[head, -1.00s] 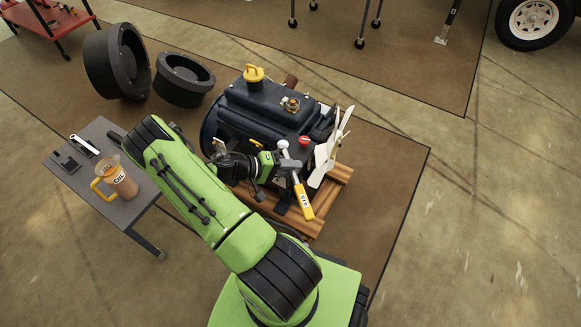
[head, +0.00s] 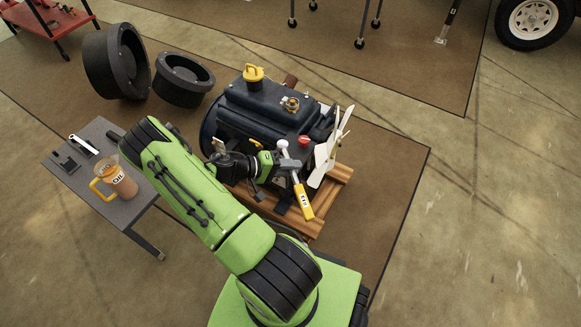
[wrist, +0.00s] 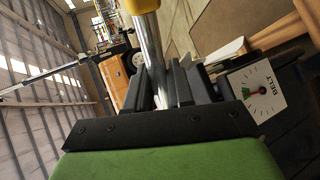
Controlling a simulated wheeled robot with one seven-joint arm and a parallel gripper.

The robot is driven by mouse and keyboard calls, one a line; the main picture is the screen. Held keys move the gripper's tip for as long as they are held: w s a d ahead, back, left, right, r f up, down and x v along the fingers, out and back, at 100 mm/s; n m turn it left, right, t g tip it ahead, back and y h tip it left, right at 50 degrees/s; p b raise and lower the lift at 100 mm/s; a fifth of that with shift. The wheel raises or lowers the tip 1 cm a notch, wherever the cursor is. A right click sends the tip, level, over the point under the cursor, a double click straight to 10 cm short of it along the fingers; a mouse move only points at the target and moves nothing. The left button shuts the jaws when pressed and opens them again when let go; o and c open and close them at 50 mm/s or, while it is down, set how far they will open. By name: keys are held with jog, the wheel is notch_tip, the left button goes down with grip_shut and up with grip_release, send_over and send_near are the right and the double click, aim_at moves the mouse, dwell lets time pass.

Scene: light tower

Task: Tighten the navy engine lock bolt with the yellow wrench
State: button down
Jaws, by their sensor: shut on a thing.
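The navy engine (head: 265,110) sits on a wooden pallet. The yellow wrench (head: 302,200) is at its near side, its yellow handle pointing down toward the near right and its pale metal end up by the engine. My gripper (head: 278,165) is shut on the wrench's metal part. In the wrist view the metal shaft (wrist: 152,50) stands between my fingers (wrist: 165,92), with yellow at the top edge. I cannot make out the lock bolt, nor whether the wrench is seated on it; my arm and gripper cover part of that side.
A white fan (head: 325,150) is at the engine's right end, close to the wrench. A dial marked BELT (wrist: 258,90) shows beside my gripper in the wrist view. A grey table (head: 95,150) with an oil jug (head: 117,182) stands at left. Floor at right is clear.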

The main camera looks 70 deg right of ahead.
jog(key=shift+f+b, duration=0.7)
jog(key=shift+f, duration=0.15)
dwell(0.3)
jog(key=c, duration=1.7)
grip_release()
grip_shut()
jog(key=shift+w+a+f+m+g+y, duration=0.1)
jog(key=shift+w+a+m+g+y, duration=0.25)
jog(key=shift+m+y, duration=0.35)
jog(key=shift+w, duration=0.1)
jog(key=shift+w+a+f+m+g+y, duration=0.1)
jog(key=shift+w+a+m+g+y, duration=0.1)
jog(key=shift+w+m+g+y, duration=0.35)
jog(key=shift+s, duration=0.15)
